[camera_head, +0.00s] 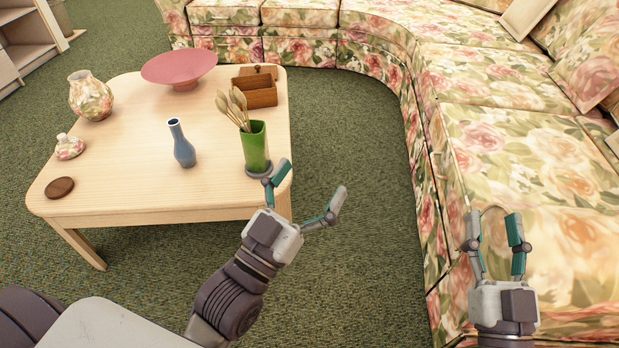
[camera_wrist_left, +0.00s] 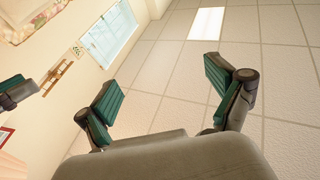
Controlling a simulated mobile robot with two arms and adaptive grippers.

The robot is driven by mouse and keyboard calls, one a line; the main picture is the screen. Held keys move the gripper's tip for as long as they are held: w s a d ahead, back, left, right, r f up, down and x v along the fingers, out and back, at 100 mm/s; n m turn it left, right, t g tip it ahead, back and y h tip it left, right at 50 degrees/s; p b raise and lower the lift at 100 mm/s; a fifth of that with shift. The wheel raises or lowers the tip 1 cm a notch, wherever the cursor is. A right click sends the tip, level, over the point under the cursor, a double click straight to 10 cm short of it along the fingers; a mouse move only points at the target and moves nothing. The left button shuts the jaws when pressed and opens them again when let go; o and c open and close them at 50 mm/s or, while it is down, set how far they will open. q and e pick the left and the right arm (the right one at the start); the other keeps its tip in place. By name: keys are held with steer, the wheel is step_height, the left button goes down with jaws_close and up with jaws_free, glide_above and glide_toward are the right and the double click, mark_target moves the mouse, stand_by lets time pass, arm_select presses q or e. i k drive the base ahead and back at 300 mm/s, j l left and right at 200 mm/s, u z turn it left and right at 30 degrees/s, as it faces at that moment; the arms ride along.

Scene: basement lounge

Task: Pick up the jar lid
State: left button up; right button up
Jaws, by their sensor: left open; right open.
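A small floral jar lid (camera_head: 69,147) with a pale knob sits on the left part of the wooden coffee table (camera_head: 140,150). A matching floral jar (camera_head: 91,96) stands behind it. My left gripper (camera_head: 312,178) is open and empty in the head view, near the table's right front corner and well to the right of the lid. In the left wrist view, the open left gripper (camera_wrist_left: 160,76) has nothing between its fingers, and the lid is out of view. My right gripper (camera_head: 493,217) is open and empty in front of the sofa, far right of the lid.
A brown disc (camera_head: 60,187) lies in front of the lid. A blue vase (camera_head: 181,145), a green vase with spoons (camera_head: 254,148), a pink bowl (camera_head: 179,68) and a wooden box (camera_head: 255,90) stand on the table. A floral sofa (camera_head: 480,130) curves around the right.

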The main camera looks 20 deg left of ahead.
mark_target(67, 148)
steer(key=u, duration=1.9)
